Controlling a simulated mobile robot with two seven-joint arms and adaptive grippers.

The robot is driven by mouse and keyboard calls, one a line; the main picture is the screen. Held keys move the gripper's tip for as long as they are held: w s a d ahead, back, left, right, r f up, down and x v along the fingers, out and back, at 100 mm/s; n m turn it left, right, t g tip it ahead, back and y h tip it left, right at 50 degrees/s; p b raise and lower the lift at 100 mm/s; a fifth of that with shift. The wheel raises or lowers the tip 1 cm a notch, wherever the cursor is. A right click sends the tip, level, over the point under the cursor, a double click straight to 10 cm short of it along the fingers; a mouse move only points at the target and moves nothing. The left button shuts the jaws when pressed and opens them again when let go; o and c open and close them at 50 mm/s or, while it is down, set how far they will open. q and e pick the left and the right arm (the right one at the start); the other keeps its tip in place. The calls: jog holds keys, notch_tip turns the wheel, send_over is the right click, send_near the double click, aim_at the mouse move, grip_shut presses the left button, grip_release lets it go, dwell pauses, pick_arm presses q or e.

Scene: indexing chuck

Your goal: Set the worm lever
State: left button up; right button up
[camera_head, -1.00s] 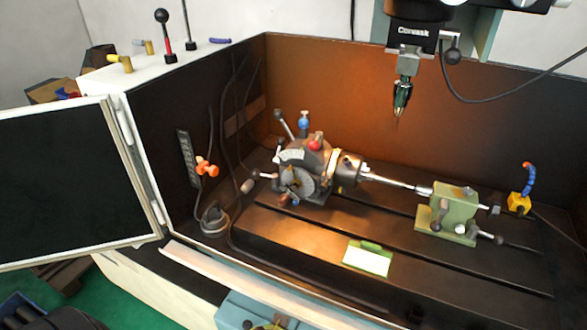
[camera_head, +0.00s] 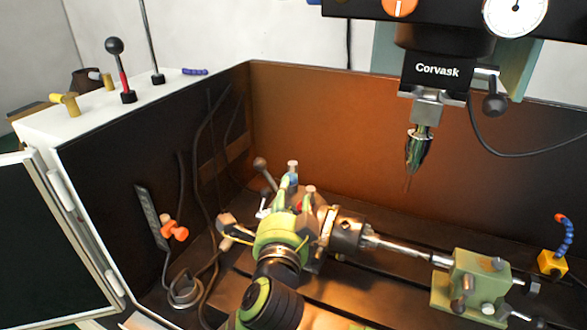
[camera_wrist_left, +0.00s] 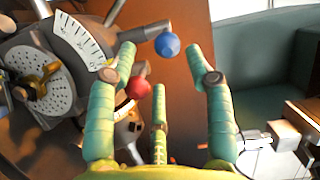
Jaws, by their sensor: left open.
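The indexing chuck's head is largely hidden behind my left arm in the head view; its chuck (camera_head: 348,232) shows to the right. In the left wrist view, a dial plate with holes (camera_wrist_left: 62,98) and a white graduated scale (camera_wrist_left: 78,38) lie at the left. A blue ball knob on a short grey lever (camera_wrist_left: 167,45) shows between and slightly beyond my two outer fingertips. A red ball knob (camera_wrist_left: 138,88) sits beside the left finger. No lever is labelled as the worm lever. My left gripper (camera_head: 272,195) is open over the head, holding nothing; it also fills the wrist view (camera_wrist_left: 165,68).
A drill spindle (camera_head: 418,150) hangs above the bed. A green tailstock (camera_head: 470,285) stands at the right, with a yellow block and blue hose (camera_head: 552,262) beyond. The enclosure's left wall carries an orange knob (camera_head: 174,230). The orange back wall (camera_head: 310,120) stands behind.

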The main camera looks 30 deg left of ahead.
aim_at(291, 184)
pick_arm(q)
jog(key=p+x, duration=0.1)
jog(key=x, duration=0.1)
jog(key=r+x, duration=0.1)
jog(key=x, duration=0.2)
jog(key=shift+w+a+p, duration=0.15)
jog(key=shift+w+p, duration=0.05)
jog(key=shift+p, duration=0.15)
jog(key=shift+w+a, duration=0.1)
jog(key=shift+w, duration=0.2)
grip_shut()
jog(key=shift+y, duration=0.3)
pick_arm(e)
jog(key=s, duration=0.1)
jog(key=s+r, duration=0.1)
jog(key=s, duration=0.1)
jog(key=shift+d+r, duration=0.25)
jog(key=shift+d, duration=0.05)
